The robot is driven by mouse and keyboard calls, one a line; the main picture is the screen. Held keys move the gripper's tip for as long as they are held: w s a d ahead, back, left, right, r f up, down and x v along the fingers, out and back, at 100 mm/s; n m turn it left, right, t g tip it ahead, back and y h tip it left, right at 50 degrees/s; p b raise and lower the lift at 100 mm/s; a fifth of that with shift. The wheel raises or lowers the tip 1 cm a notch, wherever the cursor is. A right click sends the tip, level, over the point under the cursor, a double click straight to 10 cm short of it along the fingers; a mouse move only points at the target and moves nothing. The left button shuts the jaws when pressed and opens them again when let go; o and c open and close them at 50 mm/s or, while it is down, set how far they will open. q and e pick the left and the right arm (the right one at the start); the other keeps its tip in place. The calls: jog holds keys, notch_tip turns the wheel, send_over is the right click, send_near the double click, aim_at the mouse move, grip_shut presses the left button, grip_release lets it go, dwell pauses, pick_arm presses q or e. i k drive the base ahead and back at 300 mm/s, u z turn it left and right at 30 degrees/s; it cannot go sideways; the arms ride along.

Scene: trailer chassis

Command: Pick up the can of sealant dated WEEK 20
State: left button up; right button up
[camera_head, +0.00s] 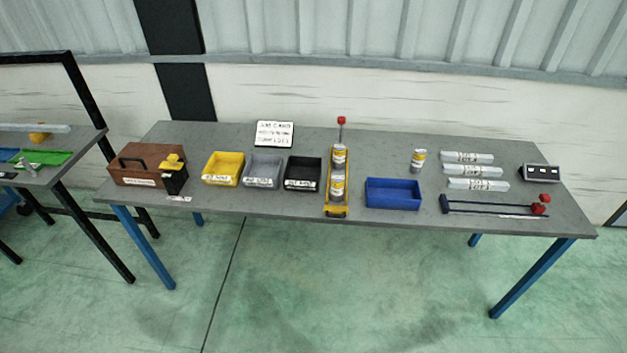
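Several small white cans with yellow labels stand on the grey table (270,197). One can (339,156) stands at the back of a yellow rack (327,198), and another can (337,187) stands in front of it in the same rack. A third can (418,160) stands upright alone on the table, behind and right of the blue bin. The print on the cans is too small to read, so I cannot tell which is dated WEEK 20. Neither of my grippers shows in the head view.
A blue bin (393,205), yellow, grey and black bins, a brown toolbox (135,152) and a white sign (274,134) stand on the table. A red-topped post (341,122) rises behind the rack.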

aim_at(337, 182)
jog(key=u, duration=0.3)
jog(key=i, duration=0.85)
jog(key=u, duration=0.05)
